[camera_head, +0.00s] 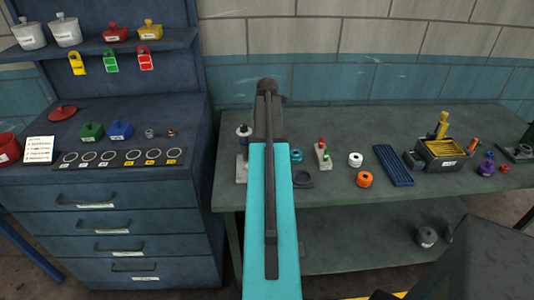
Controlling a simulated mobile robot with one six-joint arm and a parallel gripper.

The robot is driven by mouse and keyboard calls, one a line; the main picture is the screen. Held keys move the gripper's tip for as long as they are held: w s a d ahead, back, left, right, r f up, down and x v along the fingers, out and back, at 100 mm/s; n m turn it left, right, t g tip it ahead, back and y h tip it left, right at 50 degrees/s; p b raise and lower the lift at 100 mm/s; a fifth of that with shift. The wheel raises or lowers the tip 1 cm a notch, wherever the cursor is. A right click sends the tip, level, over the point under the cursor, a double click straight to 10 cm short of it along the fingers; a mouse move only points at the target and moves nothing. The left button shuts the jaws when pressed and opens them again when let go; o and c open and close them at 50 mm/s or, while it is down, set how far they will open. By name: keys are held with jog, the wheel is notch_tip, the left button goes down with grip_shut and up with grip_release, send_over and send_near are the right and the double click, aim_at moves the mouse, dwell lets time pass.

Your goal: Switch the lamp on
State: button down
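I cannot make out a lamp for certain in the head view. A small pale box with a red and a green knob (322,154) stands on the workbench, just right of my arm; I cannot tell whether it belongs to a lamp. My arm, a turquoise link with a dark far end, reaches up the middle of the view over the bench. My gripper's fingers do not show. The arm hides part of the bench behind it.
The workbench (400,205) holds an orange spool (364,179), a white spool (355,159), a blue ribbed mat (393,165) and a dark bin with yellow pieces (442,152). A blue drawer cabinet (115,230) stands left. The bench's front strip is mostly clear.

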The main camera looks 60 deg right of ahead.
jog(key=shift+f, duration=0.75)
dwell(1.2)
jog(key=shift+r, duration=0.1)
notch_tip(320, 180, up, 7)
jog(key=p, duration=0.4)
dwell(0.7)
dwell(0.6)
